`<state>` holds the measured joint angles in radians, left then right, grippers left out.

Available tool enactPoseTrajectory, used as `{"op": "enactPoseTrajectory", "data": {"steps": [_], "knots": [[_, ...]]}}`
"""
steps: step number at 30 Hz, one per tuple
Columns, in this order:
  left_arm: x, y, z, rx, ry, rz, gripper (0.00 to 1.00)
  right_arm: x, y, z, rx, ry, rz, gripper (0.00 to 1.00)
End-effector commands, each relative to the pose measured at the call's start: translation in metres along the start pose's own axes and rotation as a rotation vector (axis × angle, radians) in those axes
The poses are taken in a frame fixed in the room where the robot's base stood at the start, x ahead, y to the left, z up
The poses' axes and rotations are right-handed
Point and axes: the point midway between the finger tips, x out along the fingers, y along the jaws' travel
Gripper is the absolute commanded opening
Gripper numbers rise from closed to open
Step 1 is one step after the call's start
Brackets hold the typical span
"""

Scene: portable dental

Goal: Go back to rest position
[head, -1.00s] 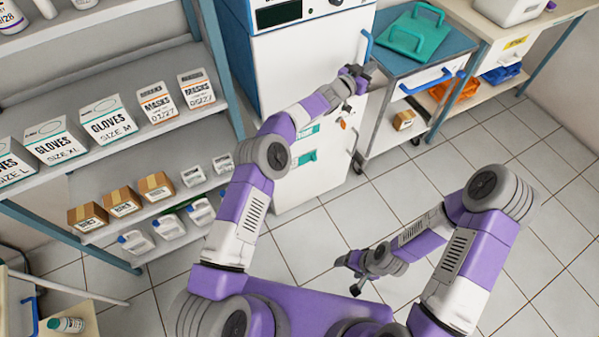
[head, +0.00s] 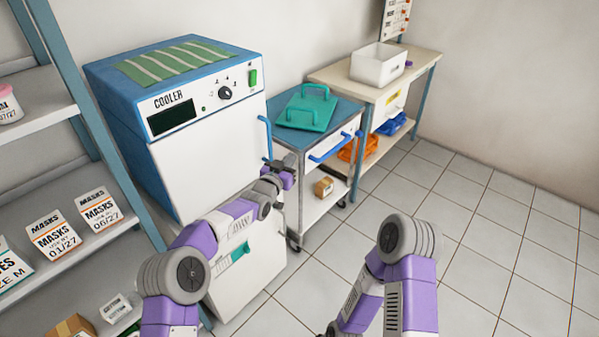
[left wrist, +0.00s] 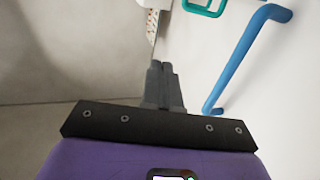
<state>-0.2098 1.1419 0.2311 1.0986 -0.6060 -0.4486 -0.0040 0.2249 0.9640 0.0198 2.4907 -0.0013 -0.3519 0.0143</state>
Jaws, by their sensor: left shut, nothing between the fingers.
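My left gripper (head: 283,164) reaches forward in the head view, in front of the cooler's right edge and close below its blue door handle (head: 265,139). In the left wrist view its fingers (left wrist: 162,80) are together with nothing between them. A blue handle (left wrist: 240,62) shows to their right, apart from them. My right arm stands at the lower middle of the head view, and its gripper is out of the frame. The cooler (head: 205,165) has a white front, and its upper door looks closed.
A cart (head: 345,135) with a blue top and a green tray (head: 306,112) stands right of the cooler. A shelf (head: 45,110) is at the left. A table (head: 425,66) with a white bin (head: 378,70) stands behind. Tiled floor (head: 480,230) at the right is clear.

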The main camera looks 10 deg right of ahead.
Motion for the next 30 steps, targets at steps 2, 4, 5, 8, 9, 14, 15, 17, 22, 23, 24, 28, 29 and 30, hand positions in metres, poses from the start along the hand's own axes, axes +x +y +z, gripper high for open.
{"op": "enactPoseTrajectory", "data": {"steps": [2, 4, 5, 8, 9, 14, 15, 17, 22, 23, 24, 28, 29, 30], "knots": [[-0.006, 0.01, -0.002, 0.002, -0.002, -0.001, 0.0, -0.002, -0.001, 0.0, 0.0, 0.0, 0.0, 0.68], [-0.011, 0.02, -0.002, 0.002, -0.002, 0.001, 0.0, -0.004, -0.002, 0.0, 0.0, 0.0, 0.0, 0.68], [-0.013, 0.024, -0.001, 0.0, -0.003, 0.001, 0.0, -0.005, -0.002, 0.0, 0.0, 0.0, 0.0, 0.68], [-0.019, 0.035, -0.001, 0.002, -0.003, -0.002, 0.0, -0.007, -0.003, 0.0, 0.0, 0.0, 0.0, 0.68], [-0.021, 0.039, -0.001, 0.001, -0.002, -0.001, 0.0, -0.007, -0.003, 0.001, 0.0, 0.0, 0.0, 0.68], [-0.027, 0.049, -0.001, 0.0, -0.001, -0.003, 0.0, -0.009, -0.004, 0.001, 0.0, 0.0, 0.0, 0.68], [-0.028, 0.051, 0.0, 0.0, -0.001, -0.003, 0.0, -0.009, -0.004, 0.001, 0.0, 0.0, 0.0, 0.68], [-0.029, 0.052, 0.0, 0.001, -0.001, -0.004, 0.0, -0.009, -0.004, 0.001, 0.0, 0.0, 0.0, 0.68], [-0.035, 0.047, 0.013, -0.015, -0.036, -0.011, 0.0, -0.012, -0.004, 0.001, 0.0, -0.001, 0.0, 0.68], [-0.039, 0.043, 0.021, -0.027, -0.059, -0.016, 0.0, -0.013, -0.005, 0.001, 0.0, -0.001, 0.0, 0.68], [-0.046, 0.038, 0.035, -0.046, -0.098, -0.024, 0.0, -0.016, -0.006, 0.001, 0.0, -0.001, 0.0, 0.68], [-0.091, 0.018, 0.1, -0.15, -0.287, -0.066, 0.0, -0.027, -0.01, 0.001, 0.0, -0.001, 0.0, 0.68], [-0.106, 0.014, 0.117, -0.181, -0.338, -0.079, 0.0, -0.03, -0.011, 0.002, 0.0, -0.001, 0.0, 0.68], [-0.127, 0.01, 0.139, -0.223, -0.408, -0.097, 0.0, -0.034, -0.013, 0.002, 0.0, -0.001, 0.0, 0.68]]}}
